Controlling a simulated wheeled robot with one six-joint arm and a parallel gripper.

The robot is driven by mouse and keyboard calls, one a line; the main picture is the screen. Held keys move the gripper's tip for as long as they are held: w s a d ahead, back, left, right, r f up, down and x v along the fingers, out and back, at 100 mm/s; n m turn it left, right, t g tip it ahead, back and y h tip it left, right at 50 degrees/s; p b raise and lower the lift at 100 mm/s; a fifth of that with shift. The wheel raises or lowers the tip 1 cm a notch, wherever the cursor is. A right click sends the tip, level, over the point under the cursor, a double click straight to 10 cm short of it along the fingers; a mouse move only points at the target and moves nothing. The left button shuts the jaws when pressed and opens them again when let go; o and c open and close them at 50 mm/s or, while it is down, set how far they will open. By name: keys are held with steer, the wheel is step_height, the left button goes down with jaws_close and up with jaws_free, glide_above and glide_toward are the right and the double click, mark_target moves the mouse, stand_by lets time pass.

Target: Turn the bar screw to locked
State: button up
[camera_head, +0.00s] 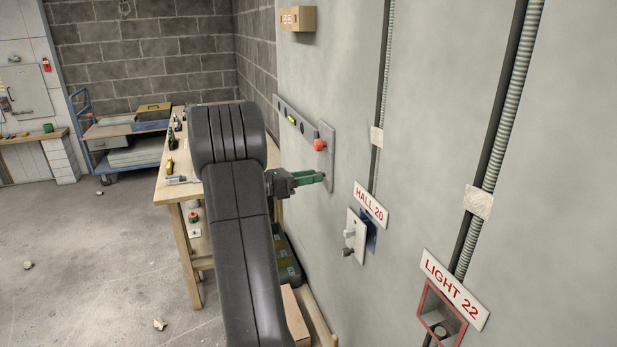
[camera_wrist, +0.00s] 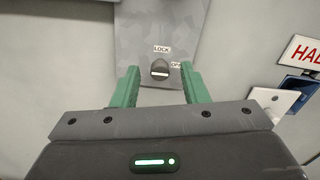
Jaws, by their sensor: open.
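The bar screw (camera_wrist: 159,69) is a small dark round head with a light, roughly level bar across it, low on a grey metal plate. A LOCK label (camera_wrist: 161,49) sits above it and a second label, partly cut by the right finger and seeming to read OPEN (camera_wrist: 175,65), to its right. My gripper (camera_head: 318,178) has green fingers, open and empty. In the wrist view the fingers stand either side of the screw; contact cannot be told. In the head view they reach the lower part of the wall plate (camera_head: 327,158), hiding the screw.
A red knob (camera_head: 319,145) sticks out of the plate above my gripper. A bar with a level vial (camera_head: 292,119) runs left from it. A HALL 20 sign (camera_head: 370,204) and a white switch plate (camera_head: 356,234) are to the right. A wooden workbench (camera_head: 172,187) stands left.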

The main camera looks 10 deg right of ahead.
jaws_close()
steer(key=shift+f+m+b, duration=0.15)
steer(key=shift+m+b, duration=0.15)
steer(key=shift+b, duration=0.2)
steer(key=m+b, duration=1.7)
steer(key=b, duration=0.1)
steer(key=shift+b, duration=0.35)
steer(key=shift+m, duration=0.3)
jaws_free()
